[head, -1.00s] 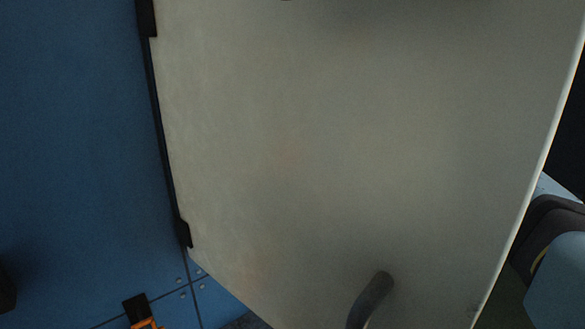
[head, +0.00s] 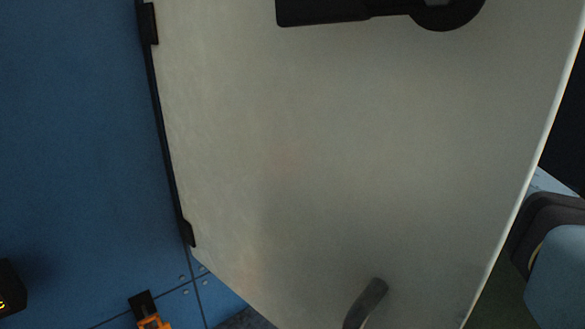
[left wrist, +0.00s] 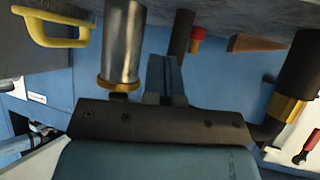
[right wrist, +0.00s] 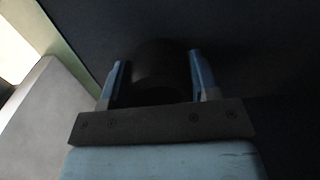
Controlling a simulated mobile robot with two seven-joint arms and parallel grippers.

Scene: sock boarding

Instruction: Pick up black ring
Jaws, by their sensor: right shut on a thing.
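In the right wrist view, my right gripper (right wrist: 153,82) has its two blue fingers on either side of a dark, rounded thing (right wrist: 160,68), which appears to be the black ring. Its outline is lost in the dark surroundings, and I cannot tell whether it still touches anything. In the left wrist view, my left gripper (left wrist: 166,62) has its fingers close together and holds nothing that I can see. It is beside a shiny metal cylinder (left wrist: 122,45) with a brass collar. Neither gripper shows in the head view.
A large pale panel (head: 330,150) fills most of the head view, with a grey bar (head: 366,303) low on it. A black fitting (head: 325,10) crosses its top. A blue surface (head: 75,130) lies left. The left wrist view shows a yellow handle (left wrist: 50,38) and a dark post (left wrist: 298,75).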

